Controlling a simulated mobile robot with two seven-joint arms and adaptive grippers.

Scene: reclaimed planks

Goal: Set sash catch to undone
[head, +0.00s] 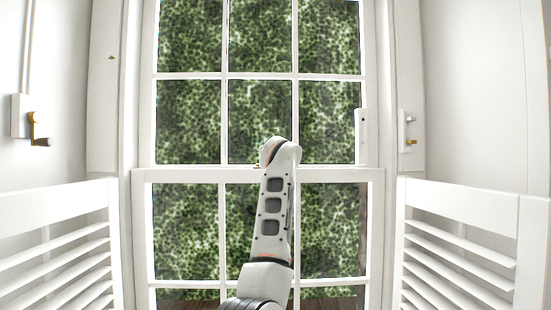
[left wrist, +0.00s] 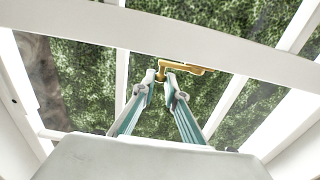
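The brass sash catch (left wrist: 192,69) shows in the left wrist view at the white meeting rail of the window, its arm lying roughly along the rail. One end of it bends down between my left fingertips. My left gripper (left wrist: 160,77) has its two teal-sided fingers close together, with that brass end filling the narrow gap between the tips. In the head view my left arm rises in front of the middle of the window and hides its gripper and most of the catch. A small brass bit (head: 257,166) shows on the rail just left of the arm. My right gripper is not in view.
The sash window's meeting rail (head: 340,175) crosses the view. Louvred shutters stand at the left (head: 60,215) and right (head: 465,210). A brass-handled fitting (head: 37,128) is on the left wall and a small brass-knobbed fitting (head: 407,128) on the right frame.

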